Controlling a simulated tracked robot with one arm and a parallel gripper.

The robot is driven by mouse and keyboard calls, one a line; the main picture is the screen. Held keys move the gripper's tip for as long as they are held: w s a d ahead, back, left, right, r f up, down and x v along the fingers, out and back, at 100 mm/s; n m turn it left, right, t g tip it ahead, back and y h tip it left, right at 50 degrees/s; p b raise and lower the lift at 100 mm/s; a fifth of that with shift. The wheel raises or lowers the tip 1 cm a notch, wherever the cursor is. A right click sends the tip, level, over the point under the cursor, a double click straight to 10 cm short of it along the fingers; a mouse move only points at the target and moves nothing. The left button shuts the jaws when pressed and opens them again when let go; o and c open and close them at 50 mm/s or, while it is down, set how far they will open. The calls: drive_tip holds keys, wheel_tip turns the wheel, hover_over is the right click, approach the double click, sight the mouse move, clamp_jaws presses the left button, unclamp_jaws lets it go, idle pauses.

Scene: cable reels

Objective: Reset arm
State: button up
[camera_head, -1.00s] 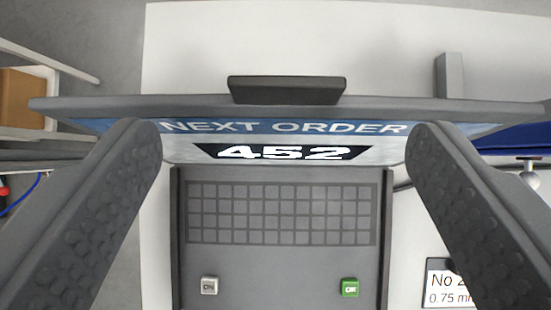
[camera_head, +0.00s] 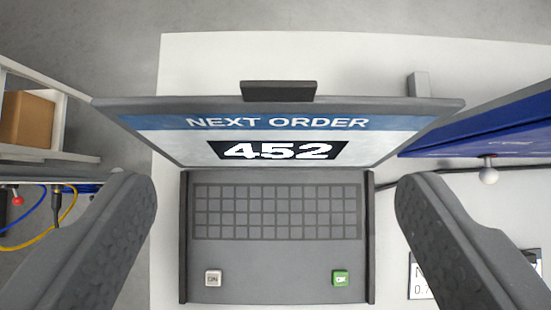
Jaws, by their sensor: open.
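My gripper (camera_head: 275,190) is open and empty, with one dark ridged finger at the left and one at the right of the view. Between and beyond the fingers stands a terminal with a tilted screen (camera_head: 200,148) reading "NEXT ORDER 452". Below the screen is its grey keyboard base (camera_head: 275,260), with a grey ON button (camera_head: 212,278) and a green OK button (camera_head: 341,278). No contact between the fingers and the terminal is visible.
A white table (camera_head: 350,55) bears the terminal. A blue panel (camera_head: 490,130) with a white knob (camera_head: 488,175) is at the right. A label card (camera_head: 422,285) is partly hidden by the right finger. A shelf holds a brown box (camera_head: 27,118) at the left, above blue and yellow cables.

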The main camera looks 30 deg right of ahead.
drive_tip(key=s+a+r+n+t+y+b, duration=0.2)
drive_tip(key=s+a+n+t+b, duration=0.1)
drive_tip(key=s+a+b, duration=0.4)
drive_tip(key=s+a+r+n+t+y+b, duration=0.1)
drive_tip(key=s+a+r+n+t+b, duration=0.2)
drive_tip(key=s+a+t+b, duration=0.2)
drive_tip(key=s+a+b, duration=0.3)
drive_tip(key=s, duration=0.2)
drive_tip(key=shift+r+t+y+b, duration=0.3)
drive_tip(key=shift+t+y+b, duration=0.05)
drive_tip(key=shift+t+y, duration=0.05)
drive_tip(key=shift+a, duration=0.1)
idle(0.3)
